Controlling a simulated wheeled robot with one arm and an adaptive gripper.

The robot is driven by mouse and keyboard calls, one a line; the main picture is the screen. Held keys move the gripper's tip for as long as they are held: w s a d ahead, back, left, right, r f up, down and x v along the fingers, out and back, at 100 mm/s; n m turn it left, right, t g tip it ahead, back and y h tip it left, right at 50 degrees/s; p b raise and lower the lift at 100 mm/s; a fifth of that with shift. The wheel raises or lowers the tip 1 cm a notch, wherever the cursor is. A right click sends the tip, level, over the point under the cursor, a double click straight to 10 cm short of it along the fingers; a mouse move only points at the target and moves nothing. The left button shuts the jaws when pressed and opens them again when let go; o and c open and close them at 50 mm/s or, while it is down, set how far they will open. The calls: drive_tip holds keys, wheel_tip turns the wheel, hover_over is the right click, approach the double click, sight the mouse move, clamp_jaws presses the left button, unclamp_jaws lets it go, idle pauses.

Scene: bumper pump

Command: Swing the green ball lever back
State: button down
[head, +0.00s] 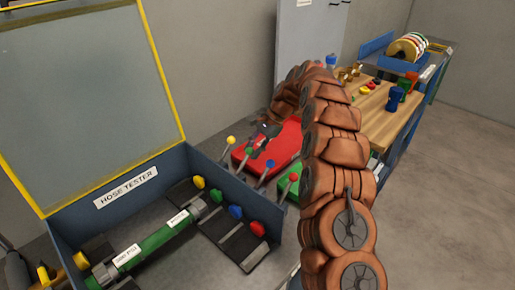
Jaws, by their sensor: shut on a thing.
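Behind the near box's rear wall stands a row of ball levers: a yellow one (231,140), a blue one (270,163) and a red one (294,177). My gripper (254,146), small and dark in the head view, is shut at the place between the yellow and blue levers. The green ball of that row is hidden by my jaws, which appear closed around it. Inside the box a second row shows a yellow ball (198,182), a green ball (216,195), a blue ball (236,212) and a red ball (258,228).
The blue box labelled HOSE TESTER (126,188) has its yellow-edged lid (85,90) raised and holds a green hose (155,240). A red panel (284,146) lies behind the levers. A cluttered wooden bench (402,122) stands behind my arm. Floor at right is clear.

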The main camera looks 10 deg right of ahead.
drive_tip(key=shift+s+d+f, duration=0.15)
drive_tip(key=shift+d+f, duration=0.05)
drive_tip(key=shift+f, duration=0.25)
drive_tip(key=c, duration=1.2)
unclamp_jaws()
drive_tip(key=o, duration=0.3)
drive_tip(key=shift+r, duration=0.2)
drive_tip(key=shift+w+r, duration=0.1)
drive_tip(key=shift+w, duration=0.1)
drive_tip(key=v, duration=0.7)
drive_tip(key=shift+r, duration=0.1)
